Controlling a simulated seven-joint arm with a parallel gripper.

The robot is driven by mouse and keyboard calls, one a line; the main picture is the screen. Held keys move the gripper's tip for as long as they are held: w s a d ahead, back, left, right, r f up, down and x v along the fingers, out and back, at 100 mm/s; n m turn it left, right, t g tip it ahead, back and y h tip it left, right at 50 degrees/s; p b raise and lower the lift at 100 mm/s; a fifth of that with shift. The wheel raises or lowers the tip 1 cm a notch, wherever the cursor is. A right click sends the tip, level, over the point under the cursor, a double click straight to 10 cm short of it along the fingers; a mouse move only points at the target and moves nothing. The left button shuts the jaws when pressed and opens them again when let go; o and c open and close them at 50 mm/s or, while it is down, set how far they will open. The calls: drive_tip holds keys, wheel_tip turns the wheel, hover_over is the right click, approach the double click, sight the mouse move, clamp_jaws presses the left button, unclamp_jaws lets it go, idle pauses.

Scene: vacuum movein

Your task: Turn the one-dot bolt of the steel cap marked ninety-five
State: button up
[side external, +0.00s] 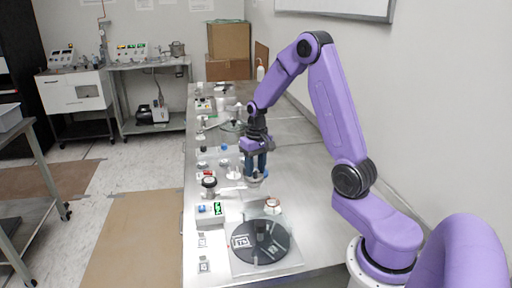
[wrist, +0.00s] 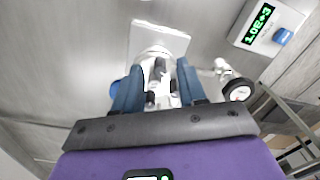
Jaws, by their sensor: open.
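My gripper (side external: 257,172) hangs over the steel bench, pointing down, with its blue fingers apart. In the wrist view my gripper (wrist: 160,68) has a finger on each side of a pale metal fitting (wrist: 157,53) with small dark parts, which stands in front of a white plate (wrist: 172,38). I cannot tell whether the fingers touch the fitting. No number ninety-five and no dot mark can be read in either view, so I cannot tell which part is the steel cap or its one-dot bolt.
A round gauge (side external: 209,182) stands left of my gripper; it also shows in the wrist view (wrist: 237,90). A readout box (side external: 210,213) with green digits is nearby, also in the wrist view (wrist: 262,22). A black disc (side external: 277,249) lies on the near bench. Small items stand farther back.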

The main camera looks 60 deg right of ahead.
wheel_tip(320, 180, up, 17)
drive_tip(key=shift+s+d, duration=0.15)
drive_tip(key=shift+f, duration=0.1)
idle(0.4)
drive_tip(key=s+a+f+n+g+h, duration=0.35)
drive_tip(key=a+f+n+h, duration=0.25)
drive_tip(key=a+f+n, duration=0.35)
drive_tip(key=n+t+h, duration=0.6)
drive_tip(key=n+h, duration=0.1)
drive_tip(key=n, duration=0.8)
approach(256, 171)
drive_tip(key=shift+m+h, duration=0.25)
drive_tip(key=shift+h, duration=0.05)
drive_tip(key=x, duration=0.4)
drive_tip(key=f+x, duration=0.1)
drive_tip(key=x, duration=0.3)
drive_tip(key=shift+w+d, duration=0.1)
drive_tip(key=shift+w, duration=0.1)
clamp_jaws()
